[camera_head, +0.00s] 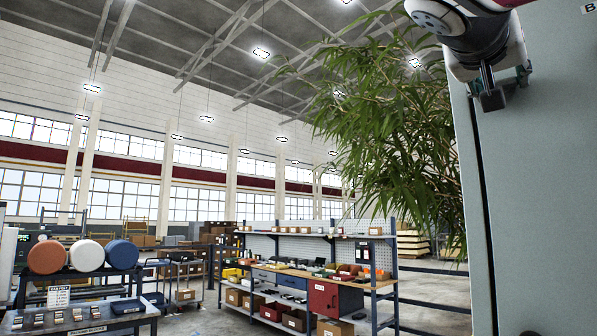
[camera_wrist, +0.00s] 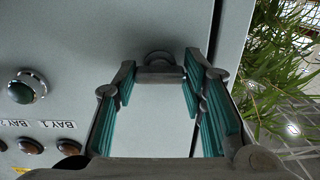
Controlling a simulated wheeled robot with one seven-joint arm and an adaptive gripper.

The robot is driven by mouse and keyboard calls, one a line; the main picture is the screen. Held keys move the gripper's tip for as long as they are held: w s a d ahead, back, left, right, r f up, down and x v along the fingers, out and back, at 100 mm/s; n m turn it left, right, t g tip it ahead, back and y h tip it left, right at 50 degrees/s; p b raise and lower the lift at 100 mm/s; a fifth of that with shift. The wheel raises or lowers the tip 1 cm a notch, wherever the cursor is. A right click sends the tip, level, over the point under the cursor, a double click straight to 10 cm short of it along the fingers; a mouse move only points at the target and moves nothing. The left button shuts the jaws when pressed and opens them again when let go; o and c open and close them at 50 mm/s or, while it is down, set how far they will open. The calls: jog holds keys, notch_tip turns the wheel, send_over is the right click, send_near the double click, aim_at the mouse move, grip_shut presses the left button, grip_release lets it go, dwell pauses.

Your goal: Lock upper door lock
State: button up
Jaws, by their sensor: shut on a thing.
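My gripper (camera_head: 505,90) is at the top right of the head view, against the grey cabinet (camera_head: 545,170) close to a dark vertical door gap. In the wrist view, the two teal-padded fingers of my gripper (camera_wrist: 159,80) reach to either side of a dark lock handle (camera_wrist: 160,73) on the grey cabinet face. The handle spans the space between the fingertips, and they are shut on it. A rounded part of the lock shows just beyond the handle. In the head view my gripper covers the lock, and its turn position cannot be told.
In the wrist view, a green button (camera_wrist: 21,91), several brownish buttons and a BAY label (camera_wrist: 58,125) are left of my gripper. A leafy plant (camera_head: 390,130) stands beside the cabinet. A workbench (camera_head: 310,280) and a drum rack (camera_head: 85,285) stand farther off.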

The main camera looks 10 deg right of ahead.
jog(key=shift+f, duration=0.1)
jog(key=m+b, duration=0.7)
jog(key=b, duration=0.1)
jog(key=shift+w+m, duration=0.1)
jog(key=shift+m, duration=0.2)
jog(key=m+b, duration=0.2)
jog(key=m, duration=0.8)
jog(key=shift+b, duration=0.35)
jog(key=o, duration=1.2)
jog(key=shift+c, duration=0.2)
